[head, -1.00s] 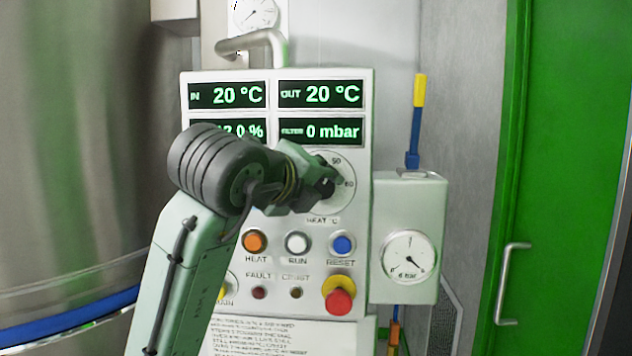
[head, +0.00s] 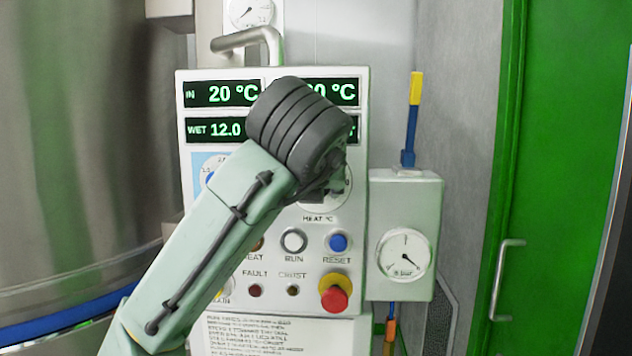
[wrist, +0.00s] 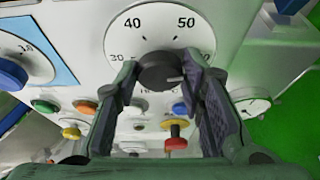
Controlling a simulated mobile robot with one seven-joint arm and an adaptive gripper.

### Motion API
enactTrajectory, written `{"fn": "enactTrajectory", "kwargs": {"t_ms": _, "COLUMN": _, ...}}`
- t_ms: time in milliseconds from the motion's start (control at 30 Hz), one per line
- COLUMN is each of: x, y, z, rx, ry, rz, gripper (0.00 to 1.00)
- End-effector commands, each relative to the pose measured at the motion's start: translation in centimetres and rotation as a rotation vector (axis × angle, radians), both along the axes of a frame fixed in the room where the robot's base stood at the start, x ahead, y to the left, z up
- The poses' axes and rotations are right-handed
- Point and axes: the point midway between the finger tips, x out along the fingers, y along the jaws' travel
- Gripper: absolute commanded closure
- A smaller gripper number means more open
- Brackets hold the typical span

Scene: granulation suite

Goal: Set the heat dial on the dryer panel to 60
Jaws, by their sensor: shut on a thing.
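The heat dial's dark knob (wrist: 158,73) sits on a round white scale in the wrist view. My gripper (wrist: 162,82) is shut on the knob, one finger on each side. In the head view my arm hides the knob and most of the scale; only the lower right edge of the dial face (head: 338,200) shows.
The dryer panel (head: 358,240) carries displays above and the run button (head: 293,241), blue reset button (head: 338,242) and red stop button (head: 334,298) below. A second dial with a blue knob (wrist: 11,74) is at left. A pressure gauge box (head: 405,255) stands at right.

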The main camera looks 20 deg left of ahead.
Motion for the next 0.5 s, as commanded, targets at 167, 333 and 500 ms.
{"fn": "enactTrajectory", "kwargs": {"t_ms": 167, "x": 0.01, "y": -0.08, "z": -0.02, "rx": 0.086, "ry": 0.025, "rz": 0.001, "gripper": 0.92}}
{"fn": "enactTrajectory", "kwargs": {"t_ms": 333, "x": 0.04, "y": -0.11, "z": -0.06, "rx": 0.131, "ry": 0.039, "rz": 0.002, "gripper": 0.92}}
{"fn": "enactTrajectory", "kwargs": {"t_ms": 500, "x": 0.05, "y": -0.12, "z": -0.05, "rx": 0.152, "ry": 0.045, "rz": 0.0, "gripper": 0.92}}
